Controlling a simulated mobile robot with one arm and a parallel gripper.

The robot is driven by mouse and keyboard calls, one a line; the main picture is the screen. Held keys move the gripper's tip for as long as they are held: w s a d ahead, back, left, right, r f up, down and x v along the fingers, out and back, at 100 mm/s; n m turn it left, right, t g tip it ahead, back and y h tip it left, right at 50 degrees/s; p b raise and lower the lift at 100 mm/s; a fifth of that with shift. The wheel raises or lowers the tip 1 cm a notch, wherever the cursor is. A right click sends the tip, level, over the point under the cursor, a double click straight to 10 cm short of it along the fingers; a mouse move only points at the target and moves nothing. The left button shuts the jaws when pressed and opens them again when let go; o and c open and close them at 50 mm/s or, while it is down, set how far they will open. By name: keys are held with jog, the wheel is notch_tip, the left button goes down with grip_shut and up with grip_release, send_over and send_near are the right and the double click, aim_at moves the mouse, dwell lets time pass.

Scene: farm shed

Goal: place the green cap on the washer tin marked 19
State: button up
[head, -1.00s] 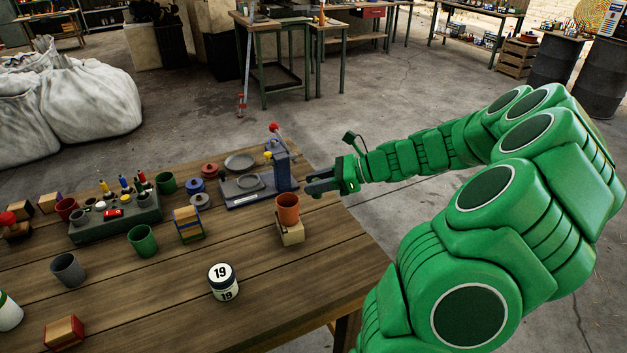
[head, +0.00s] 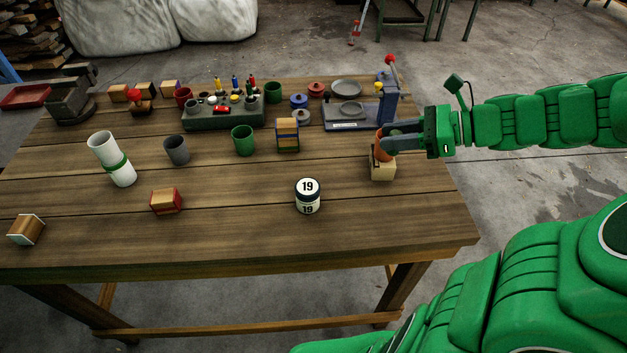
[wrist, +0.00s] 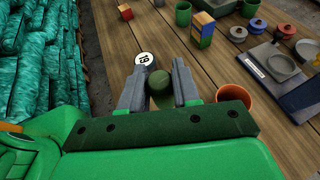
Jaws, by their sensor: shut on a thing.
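The tin marked 19 (head: 308,197), white with a black-and-white top, stands upright near the front middle of the table. It also shows beyond my fingertips in the wrist view (wrist: 145,59). My gripper (head: 388,140) is to the right of and behind the tin in the head view. In the wrist view my gripper (wrist: 158,88) is shut on a round dark-green piece, the green cap (wrist: 160,84), between its two grey fingers. The cap is hidden in the head view.
An orange cup (wrist: 236,96) on a wooden block (head: 383,170) is close beside my gripper. A blue-grey stand (head: 345,118) is behind. Green (head: 242,140) and grey (head: 177,150) cups and a red-ended block (head: 166,201) lie left. Table around the tin is clear.

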jog(key=s+a+r+n+g, duration=0.3)
jog(key=s+a+g, duration=0.1)
jog(key=s+a, duration=0.95)
jog(key=shift+y, duration=0.5)
jog(key=shift+w+a+f, duration=0.25)
jog(key=shift+w+f, duration=0.05)
jog(key=shift+w, duration=0.55)
jog(key=shift+w+a+f, duration=0.2)
jog(key=shift+w+f, duration=0.1)
jog(key=shift+w, duration=0.55)
jog(key=shift+w+a+f, duration=0.25)
jog(key=shift+w+f, duration=0.05)
jog(key=shift+w, duration=0.55)
jog(key=w, duration=0.1)
jog(key=w+f, duration=0.1)
jog(key=w, duration=0.1)
jog(key=w+a+f, duration=0.1)
jog(key=shift+w+a+f, duration=0.1)
jog(key=shift+w+f, duration=0.1)
jog(key=shift+w, duration=0.05)
send_over(308, 186)
jog(key=s, duration=0.1)
notch_tip(308, 186, down, 4)
jog(key=shift+f, duration=0.15)
jog(key=shift+w+a+f, duration=0.1)
jog(key=shift+w+f, duration=0.35)
jog(key=shift+f, duration=1.7)
jog(key=o, duration=1)
jog(key=shift+f, duration=0.1)
